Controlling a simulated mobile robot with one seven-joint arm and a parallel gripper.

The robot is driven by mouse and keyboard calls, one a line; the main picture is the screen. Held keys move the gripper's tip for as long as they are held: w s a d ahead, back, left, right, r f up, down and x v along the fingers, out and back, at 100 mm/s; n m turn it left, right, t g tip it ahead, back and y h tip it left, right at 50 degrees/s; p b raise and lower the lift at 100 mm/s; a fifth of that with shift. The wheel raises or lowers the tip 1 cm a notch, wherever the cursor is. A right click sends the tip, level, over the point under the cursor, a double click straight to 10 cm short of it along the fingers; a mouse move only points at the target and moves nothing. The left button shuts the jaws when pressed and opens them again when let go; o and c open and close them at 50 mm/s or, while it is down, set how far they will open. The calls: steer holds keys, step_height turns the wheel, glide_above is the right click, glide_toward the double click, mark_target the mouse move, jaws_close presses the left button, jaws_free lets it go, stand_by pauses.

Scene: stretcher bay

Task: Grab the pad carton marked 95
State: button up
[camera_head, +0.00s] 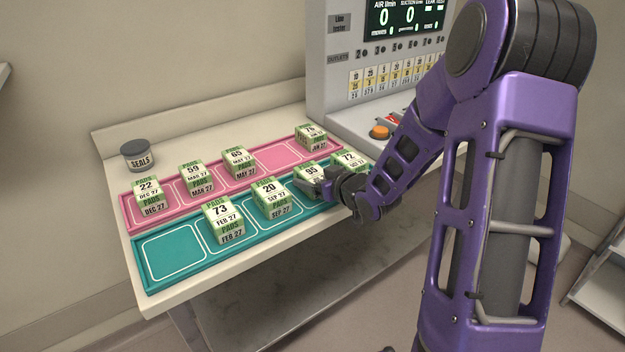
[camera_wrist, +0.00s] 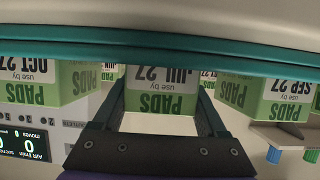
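The pad carton marked 95 (camera_head: 310,173) is a white and green box in the teal tray (camera_head: 175,257), between the cartons marked 20 (camera_head: 270,189) and 72 (camera_head: 347,159). My gripper (camera_head: 328,186) is at its front side and hides part of it. In the wrist view, which is upside down, a carton reading JUL 27 (camera_wrist: 160,92) sits between the two spread fingers of my gripper (camera_wrist: 162,92). The fingers are open, one on each side of it; whether they touch it I cannot tell.
Cartons OCT 27 (camera_wrist: 35,82) and SEP 27 (camera_wrist: 260,96) stand close on either side. Carton 73 (camera_head: 223,220) is further left. A pink tray (camera_head: 275,156) with several cartons lies behind. A seals tub (camera_head: 137,154) and a tester with an orange button (camera_head: 379,132) flank the trays.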

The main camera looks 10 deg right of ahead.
steer(key=c, duration=0.7)
steer(key=shift+r, duration=0.15)
